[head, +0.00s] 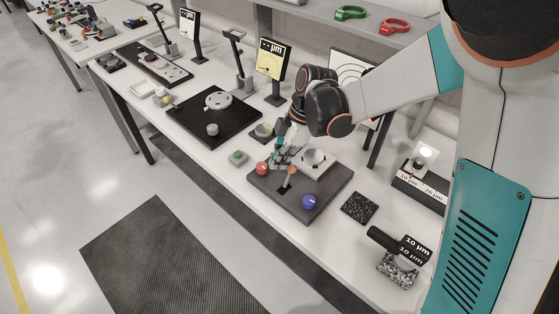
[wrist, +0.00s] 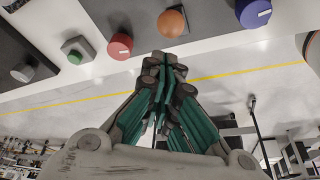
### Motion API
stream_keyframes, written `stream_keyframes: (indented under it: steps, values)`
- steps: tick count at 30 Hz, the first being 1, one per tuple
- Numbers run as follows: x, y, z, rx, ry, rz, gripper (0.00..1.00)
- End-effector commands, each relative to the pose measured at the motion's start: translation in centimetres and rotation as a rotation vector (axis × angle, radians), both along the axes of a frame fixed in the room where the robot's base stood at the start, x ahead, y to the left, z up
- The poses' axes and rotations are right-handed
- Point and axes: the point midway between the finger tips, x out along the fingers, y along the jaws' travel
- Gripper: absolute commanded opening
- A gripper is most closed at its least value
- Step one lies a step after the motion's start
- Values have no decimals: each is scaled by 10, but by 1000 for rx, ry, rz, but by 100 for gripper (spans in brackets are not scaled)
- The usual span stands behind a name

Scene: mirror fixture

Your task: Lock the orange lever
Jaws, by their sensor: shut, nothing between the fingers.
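The orange lever (head: 291,170) stands on a dark grey fixture plate (head: 328,190), between a red knob (head: 262,168) and a blue knob (head: 309,202). A white mirror mount (head: 314,160) sits behind it on the same plate. In the wrist view the lever's round orange end (wrist: 172,23) is just beyond my fingertips, with the red knob (wrist: 120,46) to the left and the blue knob (wrist: 253,12) to the right. My gripper (head: 277,160) is shut and empty, close to the lever; it also shows in the wrist view (wrist: 164,58). I cannot tell whether it touches the lever.
A green button box (head: 238,157) sits left of the plate. A dark board (head: 212,120) with a round disc lies further left. A black speckled square (head: 360,207) and a 10 µm block (head: 398,262) are at right. The table's front edge is near the plate.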

Motion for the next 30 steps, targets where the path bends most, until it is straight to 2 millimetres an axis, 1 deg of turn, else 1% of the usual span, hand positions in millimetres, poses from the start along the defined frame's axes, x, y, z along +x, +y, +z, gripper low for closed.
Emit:
stream_keyframes:
  steps: [6, 19, 23, 28, 30]
  values:
    - [0, 0, 11, 0, 0, 0, 0]
    - [0, 2, 13, 0, 0, 0, 0]
    - [0, 12, 21, 0, -1, 0, 0]
    - [-1, 34, 37, 0, 0, -5, 0]
    - [9, 19, 44, 0, 0, -13, 0]
